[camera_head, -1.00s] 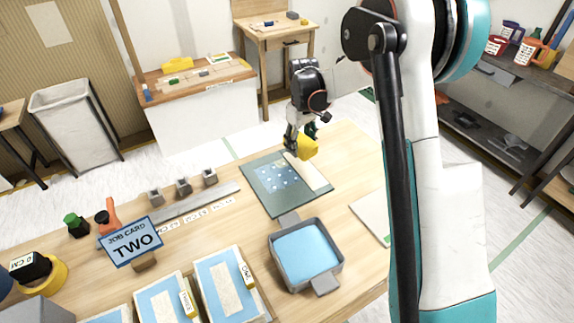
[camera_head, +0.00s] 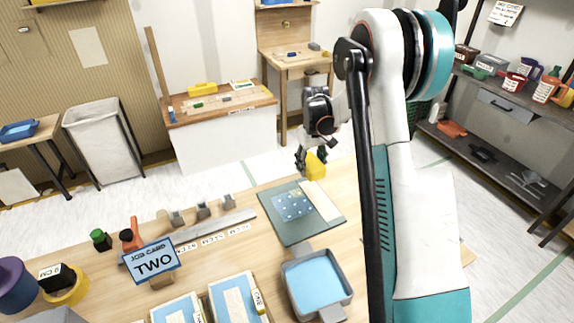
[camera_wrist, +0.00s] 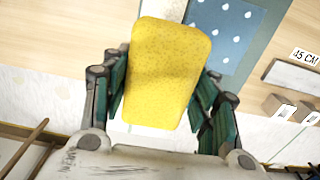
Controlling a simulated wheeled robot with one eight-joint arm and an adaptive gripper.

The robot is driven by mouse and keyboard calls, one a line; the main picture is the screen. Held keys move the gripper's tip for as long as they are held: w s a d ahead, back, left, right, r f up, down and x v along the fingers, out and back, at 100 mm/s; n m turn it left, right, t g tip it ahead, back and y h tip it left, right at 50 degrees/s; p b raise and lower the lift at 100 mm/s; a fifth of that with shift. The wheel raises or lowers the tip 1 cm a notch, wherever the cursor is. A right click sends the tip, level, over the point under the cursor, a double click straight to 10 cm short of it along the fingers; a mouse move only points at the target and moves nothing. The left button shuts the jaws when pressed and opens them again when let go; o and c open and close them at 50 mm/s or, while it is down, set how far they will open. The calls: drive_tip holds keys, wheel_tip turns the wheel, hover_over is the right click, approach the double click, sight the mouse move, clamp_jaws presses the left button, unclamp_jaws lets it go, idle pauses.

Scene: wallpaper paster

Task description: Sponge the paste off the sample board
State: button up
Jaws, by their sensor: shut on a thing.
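My gripper (camera_head: 311,160) is shut on a yellow sponge (camera_head: 316,165), which fills the middle of the wrist view (camera_wrist: 167,72) between the green-lined fingers. The sponge is above the far edge of the table, just beyond the sample board. The sample board (camera_head: 318,232) is a dark green-grey board lying on the table, with a blue patch (camera_head: 293,205) bearing pale spots and a cream strip (camera_head: 320,201) beside it. The blue patch with white drops also shows in the wrist view (camera_wrist: 222,38). Whether sponge and board touch cannot be told, but they look apart.
A grey tray (camera_head: 347,290) with blue liquid stands in front of the board. A job card reading TWO (camera_head: 152,262), a long metal ruler (camera_head: 215,226) and small grey blocks (camera_head: 203,211) lie to the left. Blue-and-cream samples (camera_head: 233,300) lie at the front.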

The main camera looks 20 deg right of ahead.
idle(0.5)
drive_tip(key=shift+f+b, duration=2.3)
drive_tip(key=shift+f, duration=0.95)
